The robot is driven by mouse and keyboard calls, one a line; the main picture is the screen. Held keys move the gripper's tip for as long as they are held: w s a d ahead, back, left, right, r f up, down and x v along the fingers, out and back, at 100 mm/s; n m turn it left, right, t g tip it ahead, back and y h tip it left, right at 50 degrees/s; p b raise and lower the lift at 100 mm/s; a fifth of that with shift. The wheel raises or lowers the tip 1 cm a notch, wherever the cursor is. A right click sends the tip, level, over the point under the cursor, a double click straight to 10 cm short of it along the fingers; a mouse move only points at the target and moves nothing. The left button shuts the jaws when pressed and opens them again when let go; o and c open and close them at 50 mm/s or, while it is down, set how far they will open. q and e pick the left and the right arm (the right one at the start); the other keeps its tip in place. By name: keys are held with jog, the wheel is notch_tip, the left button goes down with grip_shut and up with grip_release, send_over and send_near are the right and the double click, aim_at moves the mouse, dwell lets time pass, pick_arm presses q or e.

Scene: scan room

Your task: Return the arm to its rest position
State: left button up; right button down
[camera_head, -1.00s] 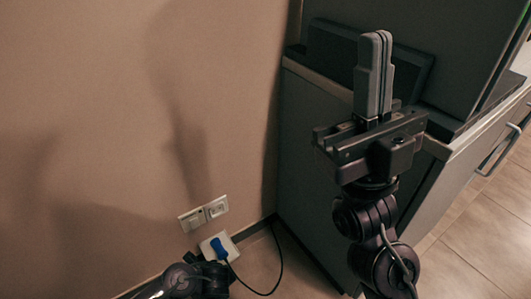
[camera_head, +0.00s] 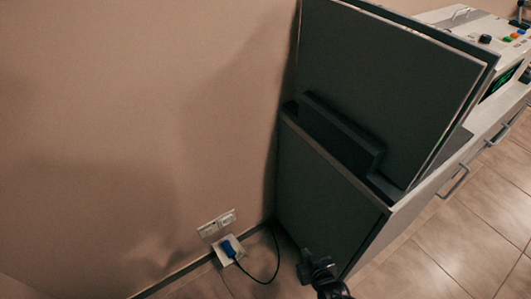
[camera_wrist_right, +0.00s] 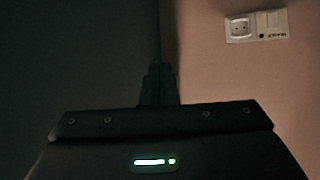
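My right arm is low at the bottom edge of the head view, in front of the dark cabinet's lower side. Its gripper (camera_head: 306,268) shows there only as a small dark shape. In the right wrist view the two fingers (camera_wrist_right: 158,84) stand together in the middle, shut, with nothing seen between them. They are dark against the cabinet and the wall. My left gripper is in neither view now.
A dark cabinet (camera_head: 325,195) with a dark panel stands right of the beige wall (camera_head: 120,120). Low on the wall is a double socket (camera_head: 217,223). A blue plug (camera_head: 229,249) sits in a white box below, its black cable looping right. Open tiled floor (camera_head: 440,255) lies at lower right.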

pick_arm(q)
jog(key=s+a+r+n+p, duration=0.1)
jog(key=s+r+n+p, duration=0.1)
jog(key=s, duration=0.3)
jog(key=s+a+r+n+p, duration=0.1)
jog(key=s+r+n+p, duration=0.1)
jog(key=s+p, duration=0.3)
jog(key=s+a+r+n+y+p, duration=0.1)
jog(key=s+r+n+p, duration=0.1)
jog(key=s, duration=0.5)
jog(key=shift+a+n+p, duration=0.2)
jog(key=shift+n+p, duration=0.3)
jog(key=shift+p, duration=0.15)
pick_arm(e)
jog(key=s+d+f+g+h, duration=0.1)
jog(key=s+d+f+g, duration=0.1)
jog(key=s, duration=0.9)
jog(key=s+d+f+g+h, duration=0.1)
jog(key=s+d+f+g, duration=0.2)
jog(key=s, duration=0.9)
jog(key=s+d+f+g, duration=0.2)
jog(key=s+d+g, duration=0.2)
jog(key=s, duration=0.7)
jog(key=shift+s+d+f+m+g+h, duration=0.2)
jog(key=shift+d+f+m+g+h, duration=0.05)
jog(key=shift+d+m+g+h, duration=0.15)
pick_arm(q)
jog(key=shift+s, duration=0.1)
